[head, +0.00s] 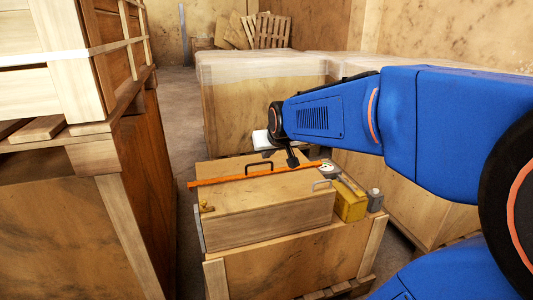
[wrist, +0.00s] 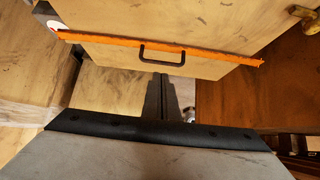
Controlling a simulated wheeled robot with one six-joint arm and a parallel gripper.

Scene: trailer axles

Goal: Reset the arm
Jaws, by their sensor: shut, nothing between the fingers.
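My arm reaches in from the right in the head view. My gripper (head: 292,161) hangs over the far side of a wooden box, near its right end. In the wrist view the dark fingers of my gripper (wrist: 163,84) are together, with nothing between them. The wooden box (head: 270,218) has a black handle (head: 258,167) and an orange strip (head: 230,180) along it. The handle also shows in the wrist view (wrist: 162,58), just beyond the fingertips in the picture. I cannot tell whether the fingers touch anything.
The box stands on a larger crate (head: 290,265). A yellow case (head: 349,204) and a small grey item (head: 375,200) are at its right. A tall wooden stack (head: 135,150) is close on the left. Covered crates (head: 225,100) stand behind. Floor (head: 183,110) shows between.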

